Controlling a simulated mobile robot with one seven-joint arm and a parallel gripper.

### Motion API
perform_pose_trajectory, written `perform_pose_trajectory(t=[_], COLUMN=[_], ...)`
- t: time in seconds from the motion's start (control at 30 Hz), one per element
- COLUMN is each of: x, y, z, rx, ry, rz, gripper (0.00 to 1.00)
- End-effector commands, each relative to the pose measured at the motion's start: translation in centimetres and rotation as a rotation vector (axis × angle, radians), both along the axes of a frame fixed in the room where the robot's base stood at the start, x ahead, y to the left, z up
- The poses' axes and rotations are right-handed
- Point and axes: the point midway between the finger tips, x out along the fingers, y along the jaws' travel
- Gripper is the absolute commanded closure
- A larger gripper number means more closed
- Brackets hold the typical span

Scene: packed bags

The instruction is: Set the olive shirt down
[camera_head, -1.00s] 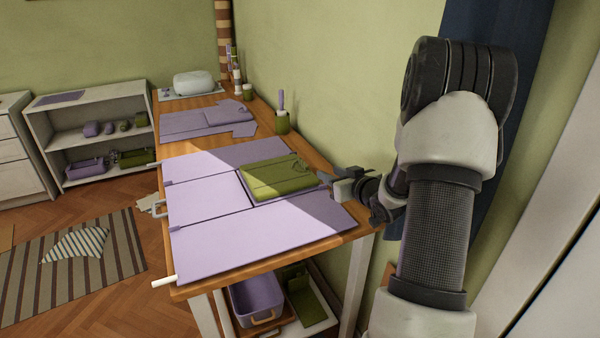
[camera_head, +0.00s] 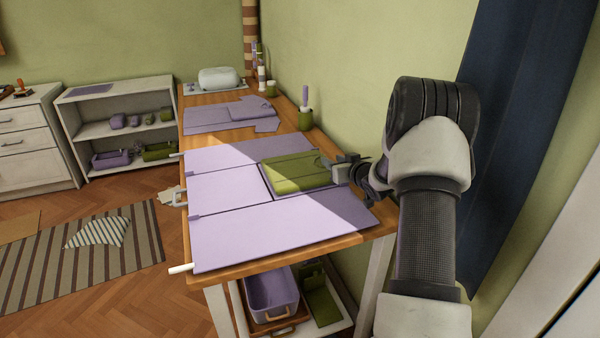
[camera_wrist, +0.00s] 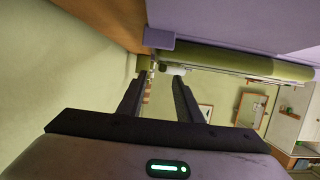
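The olive shirt (camera_head: 296,173) is a flat folded bundle lying on the right part of the lilac folding board (camera_head: 235,228). In the wrist view its edge shows as an olive band (camera_wrist: 235,62) beneath a lilac surface. My gripper (camera_head: 330,165) is low at the shirt's right edge, close to the wall side. In the wrist view my gripper (camera_wrist: 158,73) has its two fingers apart, with background visible between them. The fingertips are close to the shirt's edge; whether they touch it I cannot tell.
A lilac garment (camera_head: 228,118) lies farther back on the wooden table (camera_head: 215,97). A green cup (camera_head: 305,120) stands near the wall behind the shirt. A lilac bin (camera_head: 270,300) sits on the lower shelf. The left and front board panels are clear.

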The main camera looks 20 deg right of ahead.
Motion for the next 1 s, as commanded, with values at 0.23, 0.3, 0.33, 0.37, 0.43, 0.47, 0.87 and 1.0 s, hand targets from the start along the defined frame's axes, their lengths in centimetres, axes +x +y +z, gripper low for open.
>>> perform_pose_trajectory(t=[0.23, 0.3, 0.33, 0.37, 0.43, 0.47, 0.87, 1.0], x=[3.2, 3.4, 3.5, 3.5, 3.5, 3.5, 3.5, 3.5], y=[0.3, 0.3, 0.3, 0.3, 0.3, 0.3, 0.3, 0.3], z=[-1.3, -1.3, -1.3, -1.2, -1.2, -1.2, -1.1, -1.1], rx=[0.0, 0.001, 0.001, 0.001, 0.001, 0.001, 0.001, 0.001], ry=[0.0, 0.0, -0.001, -0.001, -0.001, 0.0, -0.002, -0.002], rz=[0.0, 0.0, 0.0, 0.0, 0.0, 0.0, 0.0, 0.0], gripper=[0.68, 0.68, 0.68, 0.68, 0.68, 0.68, 1.0, 1.0])
